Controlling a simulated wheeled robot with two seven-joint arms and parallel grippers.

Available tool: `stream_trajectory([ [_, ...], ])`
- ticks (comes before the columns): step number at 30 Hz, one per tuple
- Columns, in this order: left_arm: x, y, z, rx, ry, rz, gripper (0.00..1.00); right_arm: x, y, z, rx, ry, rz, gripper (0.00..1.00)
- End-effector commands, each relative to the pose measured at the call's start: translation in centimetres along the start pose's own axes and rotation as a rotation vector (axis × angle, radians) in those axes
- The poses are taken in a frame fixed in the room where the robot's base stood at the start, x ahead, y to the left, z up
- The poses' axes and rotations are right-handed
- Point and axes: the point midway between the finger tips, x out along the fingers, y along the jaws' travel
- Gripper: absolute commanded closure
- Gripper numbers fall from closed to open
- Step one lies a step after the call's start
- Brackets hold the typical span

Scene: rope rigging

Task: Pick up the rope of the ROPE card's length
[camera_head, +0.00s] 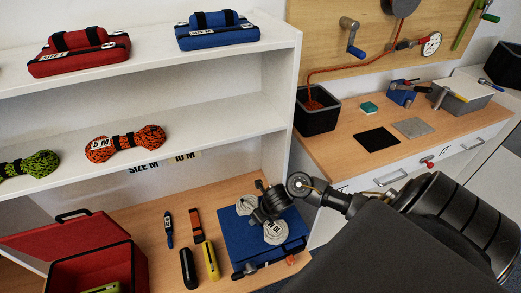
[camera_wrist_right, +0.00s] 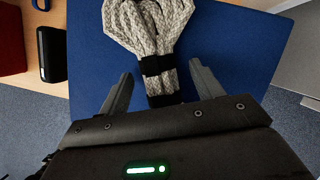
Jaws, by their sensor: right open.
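A pale grey-white rope bundle (camera_head: 276,235) with a tag that seems to read 10 M lies on a blue surface (camera_head: 232,240). My right gripper (camera_head: 268,200) is above the bundle and partly covers its middle. In the right wrist view the open fingers (camera_wrist_right: 161,92) stand either side of the bundle's black-banded part, apart from it; the braided rope (camera_wrist_right: 150,22) extends ahead. An orange-black rope bundle (camera_head: 125,143) tagged 5 M and a green-black one (camera_head: 30,165) lie on the middle shelf. A card reading 10 M (camera_head: 185,157) is below that shelf. My left gripper is out of view.
A SIZE M card (camera_head: 143,168) is beside the 10 M card. Several tools, including a yellow one (camera_head: 210,261), and an open red box (camera_head: 95,265) stand left of the blue surface. Red and blue pouches (camera_head: 217,30) lie on the top shelf. The white shelf side (camera_head: 279,110) rises behind my gripper.

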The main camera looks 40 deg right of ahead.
Motion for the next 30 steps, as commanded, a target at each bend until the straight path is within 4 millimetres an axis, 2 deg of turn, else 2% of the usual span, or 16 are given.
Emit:
stream_trajectory([
  [7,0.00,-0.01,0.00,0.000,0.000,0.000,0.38,0.10,-0.01,0.01,-0.001,0.000,0.000,0.36],
  [21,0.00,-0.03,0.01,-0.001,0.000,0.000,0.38,0.08,-0.03,0.00,0.000,0.000,0.000,0.97],
  [23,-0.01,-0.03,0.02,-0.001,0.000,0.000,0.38,0.03,-0.04,0.10,0.000,-0.002,0.000,1.00],
  [30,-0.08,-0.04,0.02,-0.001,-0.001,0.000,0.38,-0.17,-0.05,0.21,0.000,-0.003,-0.001,1.00],
])
